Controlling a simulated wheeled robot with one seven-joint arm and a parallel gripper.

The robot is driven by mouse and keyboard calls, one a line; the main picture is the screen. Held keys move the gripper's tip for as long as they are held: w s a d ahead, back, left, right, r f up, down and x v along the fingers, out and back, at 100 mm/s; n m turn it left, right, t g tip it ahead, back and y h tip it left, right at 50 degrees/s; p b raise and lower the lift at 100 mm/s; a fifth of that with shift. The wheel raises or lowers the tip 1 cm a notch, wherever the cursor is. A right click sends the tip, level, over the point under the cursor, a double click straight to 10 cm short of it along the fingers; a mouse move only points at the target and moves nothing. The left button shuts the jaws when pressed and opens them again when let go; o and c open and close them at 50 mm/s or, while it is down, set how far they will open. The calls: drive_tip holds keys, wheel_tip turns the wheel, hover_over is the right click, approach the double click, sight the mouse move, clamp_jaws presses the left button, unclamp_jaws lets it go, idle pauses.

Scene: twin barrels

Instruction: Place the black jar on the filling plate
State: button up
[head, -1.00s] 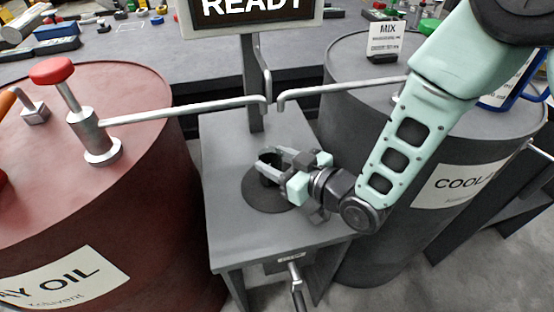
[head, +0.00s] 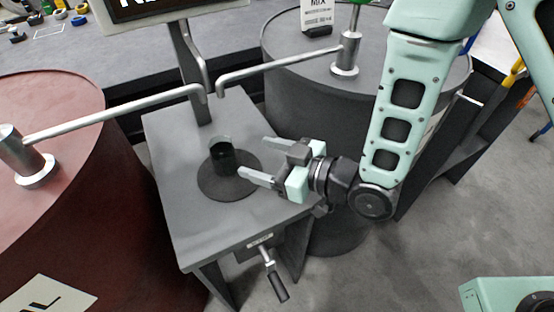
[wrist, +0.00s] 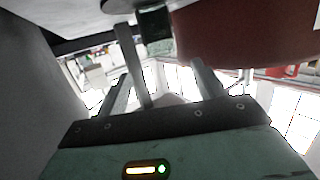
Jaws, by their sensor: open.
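The black jar (head: 223,157) stands upright on the dark round filling plate (head: 213,190), near its middle. Its upper part looks clear or greyish. The plate lies on a grey stand between the two barrels. My gripper (head: 254,161) is open and empty just to the right of the jar, its fingers pointing toward it and apart from it. In the wrist view the jar (wrist: 155,30) shows beyond the tips of my fingers (wrist: 160,80), with clear space between.
Two metal spouts (head: 205,92) end above the back of the stand (head: 185,235). A red barrel (head: 70,95) is at left and a grey barrel (head: 290,90) behind at right. A crank handle (head: 275,285) sticks out from the stand's front. A sign on a post (head: 190,60) rises behind.

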drive_tip(key=shift+v, duration=1.55)
drive_tip(key=d+r+m+g+h, duration=0.2)
drive_tip(key=d+h, duration=0.5)
drive_tip(key=h, duration=0.2)
drive_tip(key=s+d+r+m+g+h, duration=0.3)
drive_tip(key=s+d+r, duration=0.3)
drive_tip(key=s+d, duration=0.3)
drive_tip(key=s+g+h, duration=0.1)
drive_tip(key=s, duration=0.2)
drive_tip(key=shift+s+d+r+g+h, duration=0.2)
drive_tip(key=shift+g+h, duration=0.1)
drive_tip(key=shift+h, duration=0.1)
wheel_tip(320, 180, up, 13)
drive_tip(key=p, duration=1.3)
drive_tip(key=shift+r, duration=0.2)
